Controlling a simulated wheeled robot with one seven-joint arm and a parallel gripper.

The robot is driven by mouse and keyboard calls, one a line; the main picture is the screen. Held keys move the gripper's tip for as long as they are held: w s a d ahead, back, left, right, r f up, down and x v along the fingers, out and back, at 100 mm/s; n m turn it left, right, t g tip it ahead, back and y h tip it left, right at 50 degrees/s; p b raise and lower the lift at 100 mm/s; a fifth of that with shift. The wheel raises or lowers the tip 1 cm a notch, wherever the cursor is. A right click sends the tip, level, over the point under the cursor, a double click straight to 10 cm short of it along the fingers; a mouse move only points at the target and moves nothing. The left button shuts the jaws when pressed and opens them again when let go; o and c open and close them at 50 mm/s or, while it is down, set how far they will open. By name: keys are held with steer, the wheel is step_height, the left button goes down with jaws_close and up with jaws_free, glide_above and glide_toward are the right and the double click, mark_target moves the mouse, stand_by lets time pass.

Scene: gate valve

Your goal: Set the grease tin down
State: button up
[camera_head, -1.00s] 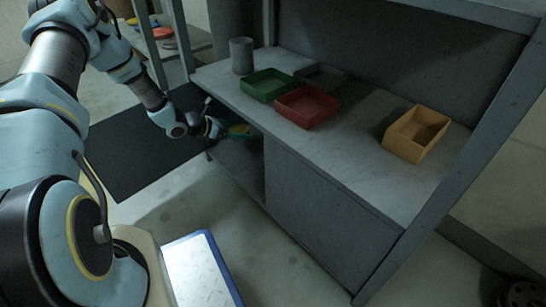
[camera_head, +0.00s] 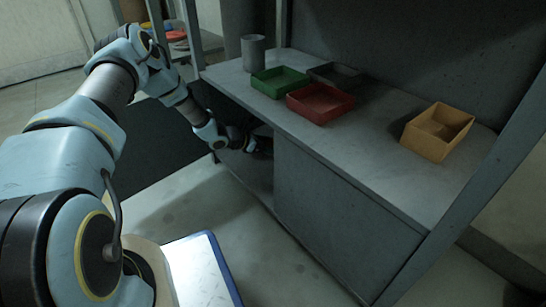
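My arm reaches down and right to the open space under the workbench (camera_head: 375,170). My gripper (camera_head: 262,146) is at the lower shelf (camera_head: 243,172), below the bench top's left end. Its fingers are small, dark and partly hidden under the bench edge, so I cannot tell whether they are open or shut. No grease tin can be made out clearly at my gripper now. Whether it is held or rests on the lower shelf is hidden.
On the bench top stand a grey cylinder (camera_head: 253,53), a green tray (camera_head: 279,82), a red tray (camera_head: 320,103), a dark tray (camera_head: 333,74) and a yellow bin (camera_head: 437,131). A closed cabinet front (camera_head: 335,220) bounds the lower shelf on the right.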

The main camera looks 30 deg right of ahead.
mark_target(272, 158)
steer(key=shift+f+b, duration=0.7)
steer(key=shift+f, duration=1.1)
steer(key=shift+f, duration=0.1)
steer(key=shift+f, duration=0.1)
steer(key=o, duration=1.3)
steer(key=shift+r, duration=0.25)
steer(key=p+v, duration=0.5)
steer(key=v, duration=0.6)
steer(key=shift+a, duration=0.15)
steer(key=shift+a+r, duration=0.15)
steer(key=shift+a, duration=0.2)
